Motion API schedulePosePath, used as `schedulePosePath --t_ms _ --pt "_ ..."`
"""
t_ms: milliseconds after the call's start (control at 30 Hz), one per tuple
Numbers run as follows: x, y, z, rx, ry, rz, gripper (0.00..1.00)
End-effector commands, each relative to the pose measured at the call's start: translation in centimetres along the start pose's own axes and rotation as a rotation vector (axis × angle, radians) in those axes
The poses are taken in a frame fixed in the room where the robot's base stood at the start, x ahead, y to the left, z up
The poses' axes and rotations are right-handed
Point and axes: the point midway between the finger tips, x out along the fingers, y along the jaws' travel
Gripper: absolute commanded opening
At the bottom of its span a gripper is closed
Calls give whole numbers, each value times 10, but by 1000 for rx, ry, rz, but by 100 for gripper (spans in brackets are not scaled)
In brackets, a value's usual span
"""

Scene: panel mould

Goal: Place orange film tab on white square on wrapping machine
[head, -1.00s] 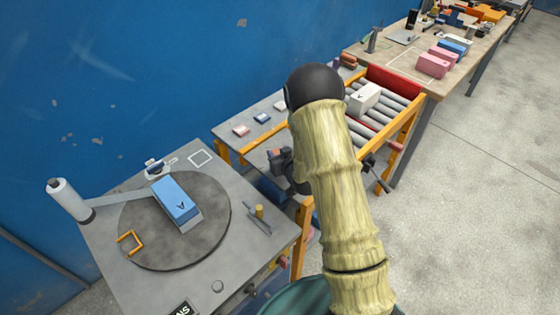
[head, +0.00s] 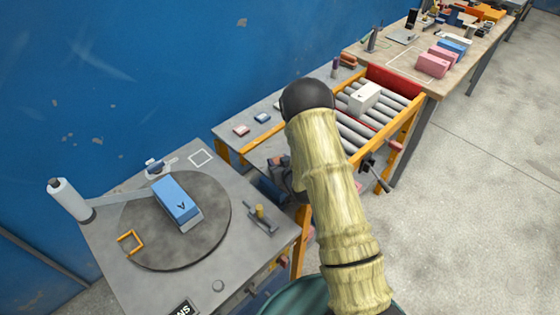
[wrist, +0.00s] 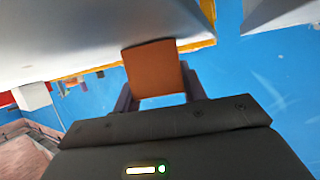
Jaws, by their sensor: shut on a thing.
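My gripper (wrist: 158,84) is shut on the orange film tab (wrist: 155,66), which shows as a flat orange piece between the fingers in the wrist view. In the head view my arm mostly hides the gripper, and the tab cannot be made out there. The wrapping machine (head: 255,245) is the grey table at the left.
A round turntable (head: 150,210) on the machine carries a blue box (head: 174,200) and an orange bracket (head: 130,242). A film roll (head: 70,198) stands at the left. A small holder (head: 260,215) sits near the right edge. A roller conveyor (head: 350,135) lies behind my arm.

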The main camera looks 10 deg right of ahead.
Motion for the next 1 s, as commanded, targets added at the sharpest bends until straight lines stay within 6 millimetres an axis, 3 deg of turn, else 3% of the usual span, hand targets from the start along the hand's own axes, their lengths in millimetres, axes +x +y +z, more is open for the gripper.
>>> schedulePosePath --t_ms 67,100,200,633,1000 --pt "1 0 3 0 0 0 18" --pt "1 0 2 0 0 0 47" --pt "1 0 2 0 0 1 63" --pt "-4 1 0 1 -1 2 63" --pt "-60 2 1 2 -2 3 63"
